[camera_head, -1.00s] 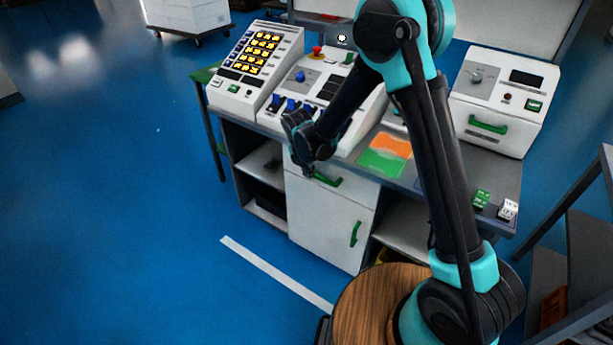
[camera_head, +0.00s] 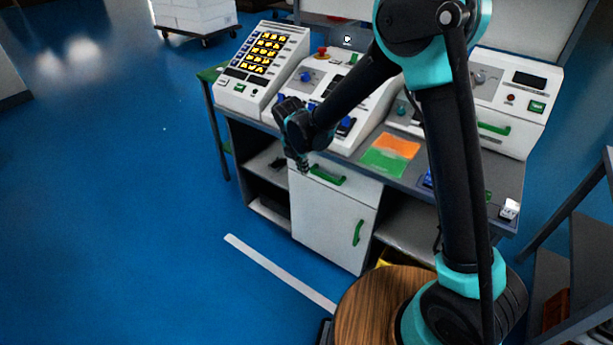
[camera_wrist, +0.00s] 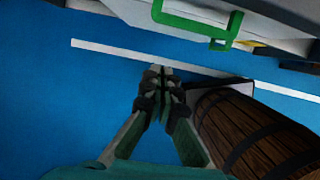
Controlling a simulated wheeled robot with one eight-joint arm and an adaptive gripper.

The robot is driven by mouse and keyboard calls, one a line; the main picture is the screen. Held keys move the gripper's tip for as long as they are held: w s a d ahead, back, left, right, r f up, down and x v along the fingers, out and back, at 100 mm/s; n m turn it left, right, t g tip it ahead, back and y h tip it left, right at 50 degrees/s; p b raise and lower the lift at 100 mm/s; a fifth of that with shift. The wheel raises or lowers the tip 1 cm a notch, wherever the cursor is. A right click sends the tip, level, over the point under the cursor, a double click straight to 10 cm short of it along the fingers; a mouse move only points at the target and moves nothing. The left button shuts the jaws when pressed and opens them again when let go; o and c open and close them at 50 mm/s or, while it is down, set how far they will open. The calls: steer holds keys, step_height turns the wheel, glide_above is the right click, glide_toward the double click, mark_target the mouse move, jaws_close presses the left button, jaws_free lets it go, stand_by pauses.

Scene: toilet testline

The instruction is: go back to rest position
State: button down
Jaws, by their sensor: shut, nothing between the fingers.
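My gripper (camera_head: 303,164) points down in front of the workbench in the head view, beside the upper left part of the white drawer front (camera_head: 319,180). In the wrist view my gripper (camera_wrist: 163,72) has its fingertips together, with nothing held between them. Blue floor and a white floor line (camera_wrist: 110,48) show beyond the fingertips. The green drawer handle (camera_head: 328,175) is just right of the gripper in the head view. A green handle (camera_wrist: 205,28) also shows at the top of the wrist view.
The workbench carries a panel with yellow buttons (camera_head: 263,53), a middle console with blue switches, and a right console (camera_head: 512,90). An orange and green mat (camera_head: 391,153) lies on the bench. A wooden barrel (camera_wrist: 250,135) is near my gripper. Open floor lies left.

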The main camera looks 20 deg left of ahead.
steer(key=d+r+m, duration=0.4)
steer(key=d+m, duration=0.3)
steer(key=d, duration=0.5)
steer(key=d+r+m, duration=0.4)
steer(key=d+m, duration=0.3)
steer(key=d, duration=0.5)
steer(key=s+d+f+m, duration=0.1)
steer(key=s+d+m, duration=0.6)
steer(key=d+m, duration=0.2)
steer(key=s+d+f+m+t, duration=0.1)
steer(key=s+d+m, duration=0.6)
steer(key=d+m, duration=0.2)
steer(key=shift+d+f+t+y, duration=0.3)
steer(key=shift+f+y, duration=0.05)
steer(key=shift+y, duration=0.05)
